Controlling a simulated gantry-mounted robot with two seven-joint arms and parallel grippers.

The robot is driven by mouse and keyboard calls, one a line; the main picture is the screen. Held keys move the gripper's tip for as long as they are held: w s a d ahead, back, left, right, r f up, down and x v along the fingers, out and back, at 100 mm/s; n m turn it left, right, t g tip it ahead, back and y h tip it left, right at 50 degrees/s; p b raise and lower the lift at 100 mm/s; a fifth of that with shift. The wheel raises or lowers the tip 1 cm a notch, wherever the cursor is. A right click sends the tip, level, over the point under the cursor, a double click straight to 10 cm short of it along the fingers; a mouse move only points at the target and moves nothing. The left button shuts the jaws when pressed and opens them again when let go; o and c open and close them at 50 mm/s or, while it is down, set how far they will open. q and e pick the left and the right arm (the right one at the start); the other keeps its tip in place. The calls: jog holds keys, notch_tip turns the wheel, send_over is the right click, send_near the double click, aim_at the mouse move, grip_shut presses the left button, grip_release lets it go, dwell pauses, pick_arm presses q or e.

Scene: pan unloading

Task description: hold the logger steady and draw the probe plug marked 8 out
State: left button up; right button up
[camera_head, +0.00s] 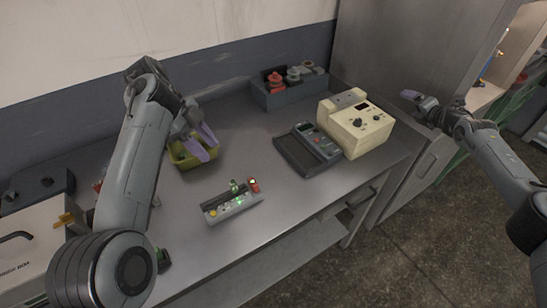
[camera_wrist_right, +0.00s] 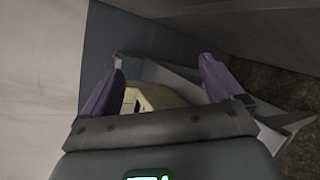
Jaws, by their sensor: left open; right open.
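A small grey unit (camera_head: 232,207) with green lights and several small coloured plugs on top sits near the front of the bench; it looks like the logger. A red piece with a lit top (camera_head: 253,184) stands at its right end. No plug number is readable at this size. My left gripper (camera_head: 204,146), with purple fingers, is open over the olive bin, behind and left of the logger. My right gripper (camera_head: 418,98) is open and empty off the bench's right end, far from the logger; its spread fingers also show in the right wrist view (camera_wrist_right: 162,72).
An olive-yellow bin (camera_head: 181,160) is under my left gripper. A cream instrument (camera_head: 366,137), also in the right wrist view (camera_wrist_right: 150,98), stands beside a dark grey meter (camera_head: 318,145). A grey rack (camera_head: 280,97) is behind. Bench around the logger is clear.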

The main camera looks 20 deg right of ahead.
jog(key=w+a+r+n+y, duration=0.1)
jog(key=w+a+r+n, duration=0.15)
jog(key=r, duration=0.45)
jog(key=w+a+r+n+y, duration=0.15)
jog(key=a+r, duration=0.25)
jog(key=r, duration=0.4)
jog(key=a+f+n+g+y, duration=0.2)
jog(key=a+n, duration=0.3)
jog(key=a, duration=0.5)
jog(key=a+f+n+g+y, duration=0.2)
jog(key=a+n, duration=0.2)
jog(key=a, duration=0.5)
jog(key=n+g, duration=1.1)
jog(key=n, duration=0.9)
send_near(256, 186)
notch_tip(256, 186, down, 2)
jog(key=w, duration=0.3)
jog(key=shift+h, duration=0.45)
jog(key=x, duration=1.1)
jog(key=shift+s, duration=0.4)
